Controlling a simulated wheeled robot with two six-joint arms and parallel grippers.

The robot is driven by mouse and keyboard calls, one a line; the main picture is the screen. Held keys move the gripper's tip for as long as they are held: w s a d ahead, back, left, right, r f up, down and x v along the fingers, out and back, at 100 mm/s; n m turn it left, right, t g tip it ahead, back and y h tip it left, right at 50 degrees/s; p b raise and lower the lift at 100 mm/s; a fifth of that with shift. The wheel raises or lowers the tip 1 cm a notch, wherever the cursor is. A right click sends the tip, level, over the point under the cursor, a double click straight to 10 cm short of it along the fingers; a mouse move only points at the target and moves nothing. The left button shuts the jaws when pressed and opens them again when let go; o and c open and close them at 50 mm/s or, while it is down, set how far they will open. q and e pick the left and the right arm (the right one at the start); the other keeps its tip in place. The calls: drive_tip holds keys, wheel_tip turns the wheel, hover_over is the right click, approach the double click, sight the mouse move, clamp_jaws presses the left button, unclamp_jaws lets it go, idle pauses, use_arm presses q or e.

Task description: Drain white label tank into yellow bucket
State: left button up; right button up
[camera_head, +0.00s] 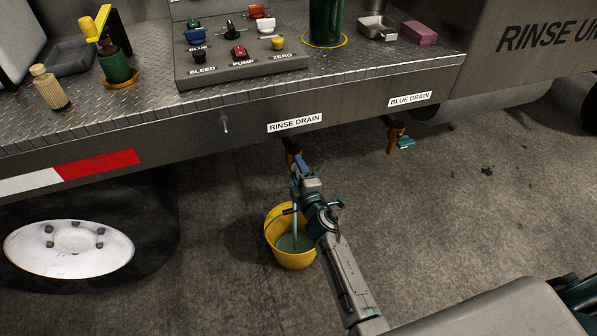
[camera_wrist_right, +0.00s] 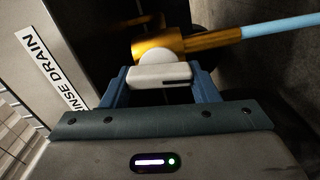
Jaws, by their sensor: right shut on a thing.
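The brass rinse drain tap (camera_head: 292,150) hangs under the bed edge, below the white label reading RINSE DRAIN (camera_head: 295,123). My right gripper (camera_head: 302,174) is at this tap. In the right wrist view its blue fingers (camera_wrist_right: 158,86) are shut on the tap's pale grey handle (camera_wrist_right: 160,76). A light blue liquid stream (camera_wrist_right: 282,25) leaves the brass spout (camera_wrist_right: 190,45). The yellow bucket (camera_head: 291,261) stands upright on the ground under the tap. The stream falls into it, and bluish liquid (camera_head: 287,242) shows inside. My right arm hides part of the bucket's right side. My left gripper is out of view.
A second brass tap (camera_head: 394,138) with a teal handle hangs right, under the BLUE DRAIN label (camera_head: 410,99). A control panel (camera_head: 243,60) with BLEED, PUMP and ZERO controls stands on the metal bed. A wheel (camera_head: 70,249) is at left. The ground around the bucket is clear.

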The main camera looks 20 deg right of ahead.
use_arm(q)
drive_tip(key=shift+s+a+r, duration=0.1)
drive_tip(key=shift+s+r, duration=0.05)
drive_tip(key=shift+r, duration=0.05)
use_arm(e)
drive_tip(key=shift+f+n, duration=0.15)
drive_tip(key=shift+n, duration=0.65)
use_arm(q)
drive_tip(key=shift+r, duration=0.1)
use_arm(e)
drive_tip(key=o, duration=1)
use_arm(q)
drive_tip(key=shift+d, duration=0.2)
use_arm(e)
drive_tip(key=shift+s, duration=0.1)
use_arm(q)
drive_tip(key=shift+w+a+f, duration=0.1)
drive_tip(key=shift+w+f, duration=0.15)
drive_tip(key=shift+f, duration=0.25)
use_arm(e)
drive_tip(key=s, duration=1)
drive_tip(key=shift+s+d, duration=0.15)
drive_tip(key=shift+s, duration=0.2)
